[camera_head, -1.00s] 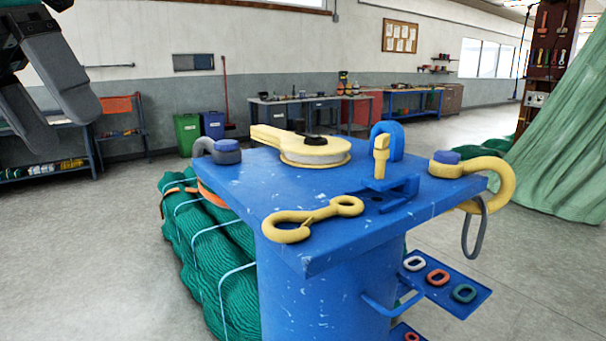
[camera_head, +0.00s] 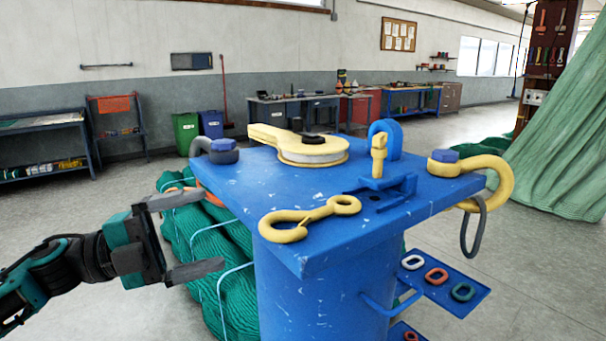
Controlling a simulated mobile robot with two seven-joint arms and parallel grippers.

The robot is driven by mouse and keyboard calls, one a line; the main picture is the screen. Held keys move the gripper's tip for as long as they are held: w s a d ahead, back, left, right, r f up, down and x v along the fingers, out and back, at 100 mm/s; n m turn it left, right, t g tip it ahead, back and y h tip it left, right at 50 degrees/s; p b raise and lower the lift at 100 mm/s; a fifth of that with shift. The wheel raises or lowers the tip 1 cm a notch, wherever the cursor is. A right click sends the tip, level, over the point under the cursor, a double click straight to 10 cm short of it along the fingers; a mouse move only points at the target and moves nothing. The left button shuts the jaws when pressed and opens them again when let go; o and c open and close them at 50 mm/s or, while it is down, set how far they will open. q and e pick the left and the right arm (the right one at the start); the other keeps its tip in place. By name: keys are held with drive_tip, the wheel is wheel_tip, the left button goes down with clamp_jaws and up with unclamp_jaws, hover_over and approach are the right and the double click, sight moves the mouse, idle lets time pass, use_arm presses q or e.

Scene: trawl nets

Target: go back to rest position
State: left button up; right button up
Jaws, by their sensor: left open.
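My left gripper (camera_head: 205,236) comes in from the left edge, beside the blue pedestal table (camera_head: 290,200). Its two dark fingers are spread apart and nothing is between them. The fingers point right, in front of the green net bundle (camera_head: 235,275), with the table's left edge a little to their right. My right gripper is not in view.
A small side tray (camera_head: 470,288) holds coloured links. Grey floor (camera_head: 110,200) is clear at the left.

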use_arm(q)
drive_tip(key=a+f+n+t+y, duration=0.4)
drive_tip(key=f+n, duration=0.3)
drive_tip(key=f, duration=0.2)
drive_tip(key=a+f+n+t+y, duration=0.5)
drive_tip(key=f+n, duration=0.1)
drive_tip(key=f, duration=0.3)
drive_tip(key=s+a+f+n+g+y, duration=0.3)
drive_tip(key=s+a+f+y, duration=0.15)
drive_tip(key=s+f, duration=0.4)
drive_tip(key=s+a+f+n+g+y, duration=0.2)
drive_tip(key=s+a+f+n+y, duration=0.2)
drive_tip(key=s+a+f, duration=0.45)
drive_tip(key=d+f+n, duration=0.2)
drive_tip(key=d+n, duration=0.2)
drive_tip(key=d, duration=0.5)
drive_tip(key=d+f+n+t, duration=0.1)
drive_tip(key=d+n, duration=0.3)
drive_tip(key=d, duration=0.6)
drive_tip(key=shift+w+d+f+h, duration=0.15)
drive_tip(key=shift+f+h, duration=0.2)
drive_tip(key=shift+f, duration=0.1)
